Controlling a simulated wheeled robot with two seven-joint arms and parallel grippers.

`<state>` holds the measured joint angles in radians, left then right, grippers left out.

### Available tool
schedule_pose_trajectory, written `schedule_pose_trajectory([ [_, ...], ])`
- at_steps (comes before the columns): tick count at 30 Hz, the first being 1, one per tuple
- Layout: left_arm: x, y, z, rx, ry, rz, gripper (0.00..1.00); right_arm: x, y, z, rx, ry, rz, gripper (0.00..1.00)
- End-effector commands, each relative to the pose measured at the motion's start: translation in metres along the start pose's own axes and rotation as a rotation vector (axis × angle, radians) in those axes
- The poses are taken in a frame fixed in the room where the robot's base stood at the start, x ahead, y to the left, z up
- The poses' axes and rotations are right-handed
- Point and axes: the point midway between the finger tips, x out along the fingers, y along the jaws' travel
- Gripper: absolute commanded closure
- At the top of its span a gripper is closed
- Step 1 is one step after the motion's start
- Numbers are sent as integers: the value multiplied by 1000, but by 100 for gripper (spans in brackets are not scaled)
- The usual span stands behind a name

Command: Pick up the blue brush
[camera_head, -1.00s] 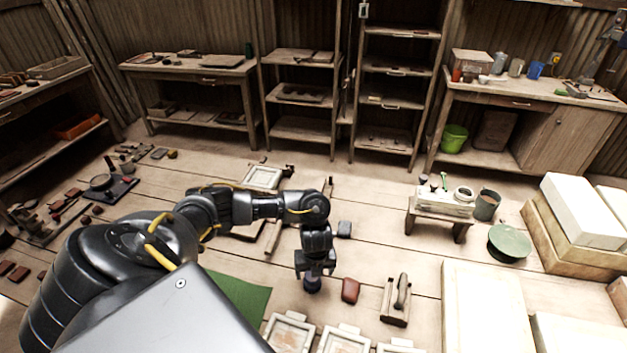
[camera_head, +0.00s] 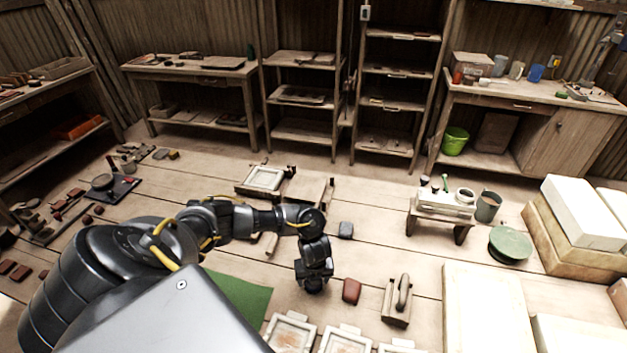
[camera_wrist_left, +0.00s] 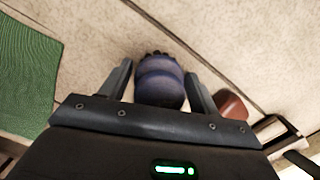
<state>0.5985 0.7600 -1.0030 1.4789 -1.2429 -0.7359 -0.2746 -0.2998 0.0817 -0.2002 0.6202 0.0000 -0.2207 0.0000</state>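The blue brush (camera_wrist_left: 160,82) shows in the left wrist view as a rounded, banded blue body with dark bristle-like tips at its far end. My left gripper (camera_wrist_left: 161,80) is open, with one finger on each side of the brush. A narrow gap shows beside the brush, and I cannot tell whether either finger touches it. In the head view my left gripper (camera_head: 314,284) points down near the floor and hides most or all of the brush. My right gripper is not in view.
A red-brown block (camera_head: 351,290) lies just right of the gripper; it also shows in the wrist view (camera_wrist_left: 232,105). A wooden-handled tool (camera_head: 398,300) stands further right. A green mat (camera_head: 240,298) lies left, and framed tiles (camera_head: 290,333) lie in front.

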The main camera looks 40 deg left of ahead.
Motion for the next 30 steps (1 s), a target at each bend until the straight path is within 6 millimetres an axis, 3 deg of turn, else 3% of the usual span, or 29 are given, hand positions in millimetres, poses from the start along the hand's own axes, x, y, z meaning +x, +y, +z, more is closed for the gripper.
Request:
schedule_pose_trajectory([
  [1,0,0,0,0,0,0,45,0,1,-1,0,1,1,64],
  [7,0,0,0,0,0,0,71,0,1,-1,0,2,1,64],
  [19,-9,-1,1,1,0,-3,72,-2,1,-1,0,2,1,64],
  [26,-44,4,-2,5,0,-3,72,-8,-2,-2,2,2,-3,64],
  [30,-84,19,-18,8,-3,-3,72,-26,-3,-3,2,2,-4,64],
])
